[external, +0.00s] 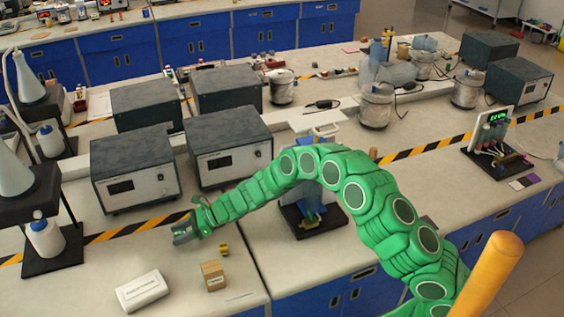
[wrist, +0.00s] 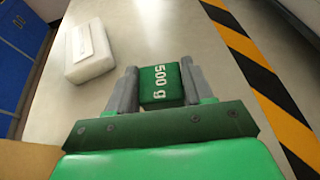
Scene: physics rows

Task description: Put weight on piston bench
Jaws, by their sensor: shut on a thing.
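A dark green weight marked "500 g" (wrist: 160,83) sits between the grey fingers of my gripper (wrist: 157,80) in the wrist view; the gripper is shut on it. In the external view my gripper (external: 183,231) is at the end of the green arm, over the front left bench, near the striped tape. A stand with a black base and blue parts (external: 312,215), apparently the piston bench, is to the right of the gripper and apart from it. My arm hides part of it.
A white labelled box (external: 141,291), a brown box (external: 213,275) and a small brass-coloured piece (external: 224,249) lie on the front bench. Two grey instruments (external: 134,172) (external: 228,146) stand behind the gripper. A bottle on a stand (external: 44,238) is at left.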

